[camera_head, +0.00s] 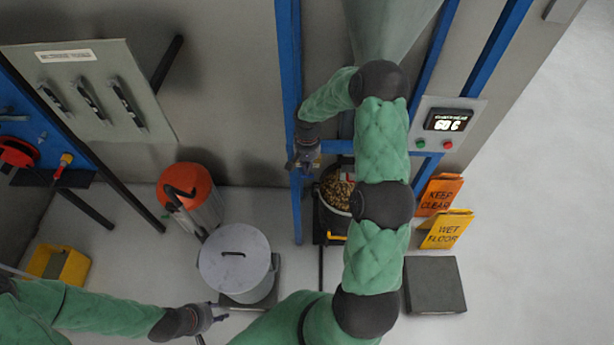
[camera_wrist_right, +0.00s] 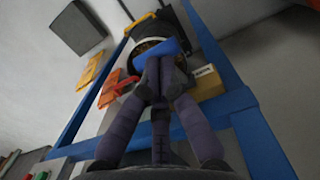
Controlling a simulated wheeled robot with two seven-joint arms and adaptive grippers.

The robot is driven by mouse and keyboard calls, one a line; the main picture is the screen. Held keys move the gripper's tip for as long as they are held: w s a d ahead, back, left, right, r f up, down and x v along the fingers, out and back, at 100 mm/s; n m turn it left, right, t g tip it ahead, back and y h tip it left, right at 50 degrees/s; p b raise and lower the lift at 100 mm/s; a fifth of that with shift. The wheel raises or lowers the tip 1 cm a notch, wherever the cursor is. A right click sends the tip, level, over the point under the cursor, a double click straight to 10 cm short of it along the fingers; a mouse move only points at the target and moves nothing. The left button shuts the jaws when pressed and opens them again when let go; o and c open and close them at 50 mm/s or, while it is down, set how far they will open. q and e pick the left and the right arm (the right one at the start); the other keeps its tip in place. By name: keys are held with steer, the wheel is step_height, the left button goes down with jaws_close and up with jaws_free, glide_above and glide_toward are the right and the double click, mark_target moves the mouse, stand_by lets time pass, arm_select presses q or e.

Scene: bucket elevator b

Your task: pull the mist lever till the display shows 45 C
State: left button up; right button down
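The display (camera_head: 448,120) on the grey panel right of the blue frame reads what looks like 60 C. My right gripper (camera_head: 306,163) is at the left blue post, beside the bucket of brown pellets (camera_head: 338,190). In the right wrist view, its fingers (camera_wrist_right: 160,72) come together at a blue handle (camera_wrist_right: 152,50), which seems to be the mist lever, and look closed on it. A small labelled tan block (camera_wrist_right: 207,80) sits just right of the fingertips. In the head view the gripper hides the handle. My left gripper (camera_head: 213,322) is open and empty, near the lidded pot.
A lidded grey pot (camera_head: 236,262) and an orange-topped canister (camera_head: 187,190) stand left of the frame. Orange and yellow floor signs (camera_head: 445,229) and a dark box (camera_head: 434,285) stand right. Blue posts (camera_head: 288,70) flank the grey chute. Floor at far right is clear.

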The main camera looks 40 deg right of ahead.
steer(key=shift+f, duration=0.1)
step_height(320, 180, down, 4)
steer(key=b, duration=0.4)
steer(key=shift+f, duration=0.2)
steer(key=shift+r, duration=0.1)
steer(key=shift+w+d+r, duration=0.25)
steer(key=shift+w+d, duration=0.25)
steer(key=shift+w, duration=0.1)
steer(key=shift+w+d+r, duration=0.2)
steer(key=shift+w+d, duration=0.3)
steer(key=shift+w, duration=0.05)
steer(key=shift+r, duration=0.1)
step_height(320, 180, up, 12)
steer(key=w, duration=0.1)
steer(key=shift+d, duration=0.35)
